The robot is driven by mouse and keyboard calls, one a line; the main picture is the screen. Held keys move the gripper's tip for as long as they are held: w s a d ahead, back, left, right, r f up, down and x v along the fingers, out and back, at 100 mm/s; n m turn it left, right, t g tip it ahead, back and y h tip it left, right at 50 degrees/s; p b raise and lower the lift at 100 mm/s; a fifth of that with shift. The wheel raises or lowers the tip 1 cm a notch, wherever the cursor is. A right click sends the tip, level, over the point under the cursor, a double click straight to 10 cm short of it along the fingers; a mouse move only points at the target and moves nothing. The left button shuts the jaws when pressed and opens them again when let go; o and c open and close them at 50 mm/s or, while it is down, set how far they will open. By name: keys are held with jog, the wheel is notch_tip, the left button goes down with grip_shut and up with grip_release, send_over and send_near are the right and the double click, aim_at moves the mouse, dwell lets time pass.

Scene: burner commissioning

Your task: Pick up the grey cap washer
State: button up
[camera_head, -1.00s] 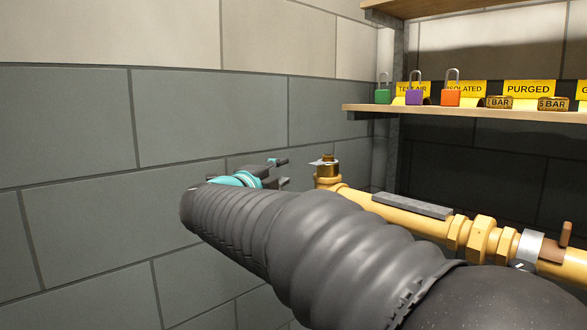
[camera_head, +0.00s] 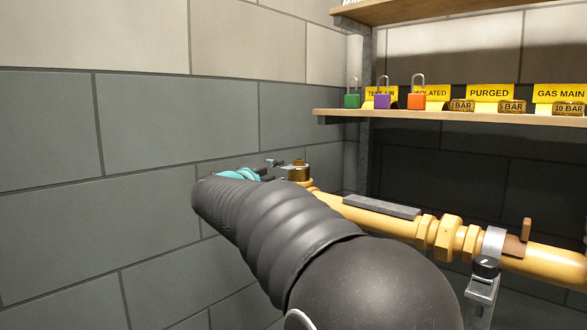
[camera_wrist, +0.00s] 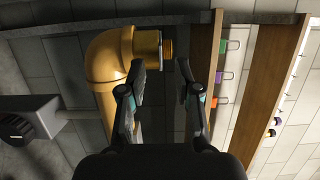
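I cannot make out the grey cap washer for certain in either view. A small grey piece shows at the brass fitting (camera_head: 298,171) on the yellow pipe's end, partly behind my gripper, but I cannot tell what it is. My gripper (camera_head: 278,169) is just left of that fitting in the head view, mostly hidden by my arm. A threaded brass end (camera_wrist: 167,48) of the yellow elbow (camera_wrist: 108,58) lies just beyond the fingertips.
The yellow pipe (camera_head: 400,218) runs right from the fitting, with a grey bar (camera_head: 381,206) along it. A wooden shelf (camera_head: 450,117) behind holds padlocks (camera_head: 382,101), yellow signs (camera_head: 490,93) and brass tags (camera_head: 511,107). A block wall (camera_head: 150,130) stands at left.

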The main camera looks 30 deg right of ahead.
aim_at(294, 167)
jog(key=x, duration=0.4)
jog(key=shift+d, duration=0.15)
grip_shut()
jog(key=shift+r, duration=0.1)
